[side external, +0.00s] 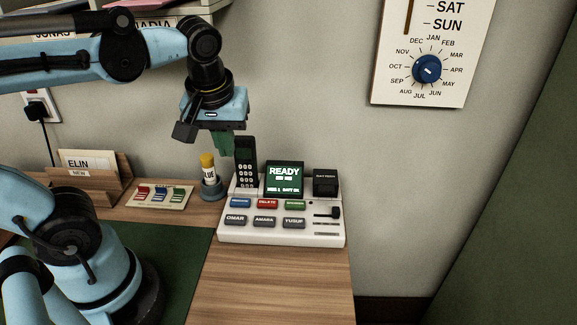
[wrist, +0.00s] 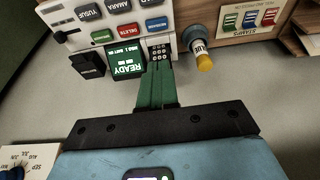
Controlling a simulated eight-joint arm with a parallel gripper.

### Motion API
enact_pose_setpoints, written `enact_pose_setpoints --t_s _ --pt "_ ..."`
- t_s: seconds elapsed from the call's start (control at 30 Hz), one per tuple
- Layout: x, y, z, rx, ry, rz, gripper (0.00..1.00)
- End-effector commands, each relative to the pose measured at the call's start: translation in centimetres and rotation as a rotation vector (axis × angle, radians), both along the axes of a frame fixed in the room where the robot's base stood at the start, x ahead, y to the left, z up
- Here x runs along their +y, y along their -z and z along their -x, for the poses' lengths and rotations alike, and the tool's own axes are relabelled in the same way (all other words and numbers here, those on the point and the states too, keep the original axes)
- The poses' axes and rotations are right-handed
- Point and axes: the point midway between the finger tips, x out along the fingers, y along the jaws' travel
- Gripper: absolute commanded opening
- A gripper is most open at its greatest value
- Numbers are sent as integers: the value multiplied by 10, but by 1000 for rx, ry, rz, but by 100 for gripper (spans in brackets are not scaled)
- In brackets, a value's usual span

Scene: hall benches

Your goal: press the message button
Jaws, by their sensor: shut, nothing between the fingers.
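The white answering machine (side external: 282,238) stands on the wooden bench. Its upper button row holds a blue button (side external: 240,203), a red button (side external: 267,204) marked DELETE and a green button (side external: 295,205). In the wrist view the blue button (wrist: 156,24) is nearest the handset; the lettering on it is too small to read surely. The screen (side external: 285,178) reads READY. My gripper (side external: 223,150) has green fingers, shut and empty, pointing down above the back left of the machine beside the handset. In the wrist view the fingers (wrist: 158,72) cover part of the handset; no button is touched.
The dark handset (side external: 246,163) stands upright at the machine's back left. A yellow-capped glue bottle (side external: 208,169) stands left of it. Bare bench (side external: 280,285) lies in front.

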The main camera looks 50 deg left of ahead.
Motion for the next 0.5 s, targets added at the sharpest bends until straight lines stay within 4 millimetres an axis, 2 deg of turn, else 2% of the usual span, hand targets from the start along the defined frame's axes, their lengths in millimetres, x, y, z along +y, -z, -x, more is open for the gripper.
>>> enact_pose_setpoints --t_s 0.33,0.5 --pt "0 2 -1 0 1 0 0" --pt "3 14 -3 0 2 0 0"
